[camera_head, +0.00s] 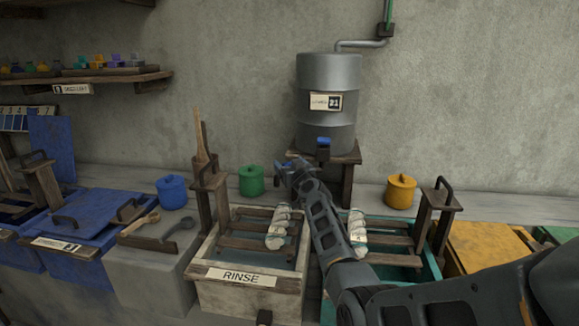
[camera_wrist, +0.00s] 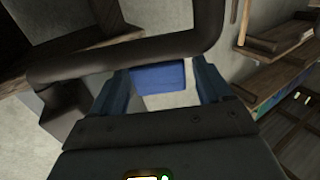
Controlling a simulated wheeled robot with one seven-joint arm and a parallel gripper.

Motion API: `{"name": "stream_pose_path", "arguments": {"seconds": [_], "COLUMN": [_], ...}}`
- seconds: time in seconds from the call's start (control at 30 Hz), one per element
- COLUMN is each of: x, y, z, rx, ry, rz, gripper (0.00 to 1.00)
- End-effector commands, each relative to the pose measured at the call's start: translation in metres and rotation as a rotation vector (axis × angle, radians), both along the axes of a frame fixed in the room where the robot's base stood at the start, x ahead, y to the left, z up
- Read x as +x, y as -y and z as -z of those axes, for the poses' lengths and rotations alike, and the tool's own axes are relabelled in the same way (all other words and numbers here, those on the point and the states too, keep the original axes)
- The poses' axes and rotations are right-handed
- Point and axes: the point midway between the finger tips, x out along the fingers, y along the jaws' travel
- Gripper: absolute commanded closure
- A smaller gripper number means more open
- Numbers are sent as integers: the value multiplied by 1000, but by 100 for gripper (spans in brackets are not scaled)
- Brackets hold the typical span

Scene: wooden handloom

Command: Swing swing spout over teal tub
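The grey drum (camera_head: 329,100) stands on a wooden stand, with a blue-topped tap (camera_head: 323,143) low on its front. My gripper (camera_head: 290,166) is just left of and below the tap, above the rinse tub. In the wrist view a dark bent pipe (camera_wrist: 130,62), which looks like the spout, crosses close in front of my gripper (camera_wrist: 160,82). A blue block (camera_wrist: 158,78) shows between the spread fingers; whether they press on it I cannot tell. The teal tub (camera_head: 432,268) is to the right of the rinse tub, partly hidden by my arm.
The wooden rinse tub (camera_head: 248,292) holds a pale skein (camera_head: 277,230) on its bars. A second skein (camera_head: 357,228) is over the teal tub. Green (camera_head: 251,181) and yellow (camera_head: 400,191) pots stand behind. A post with a handle (camera_head: 437,205) rises at the teal tub's right.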

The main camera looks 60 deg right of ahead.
Motion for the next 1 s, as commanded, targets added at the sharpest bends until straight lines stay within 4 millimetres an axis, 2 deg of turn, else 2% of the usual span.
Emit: {"name": "stream_pose_path", "arguments": {"seconds": [0.07,0.77,1.0], "x": [0,0,1], "y": [0,0,-1], "z": [0,0,2], "rx": [0,0,-1], "ry": [0,0,1], "rz": [0,0,-10], "gripper": [30,97,97]}}
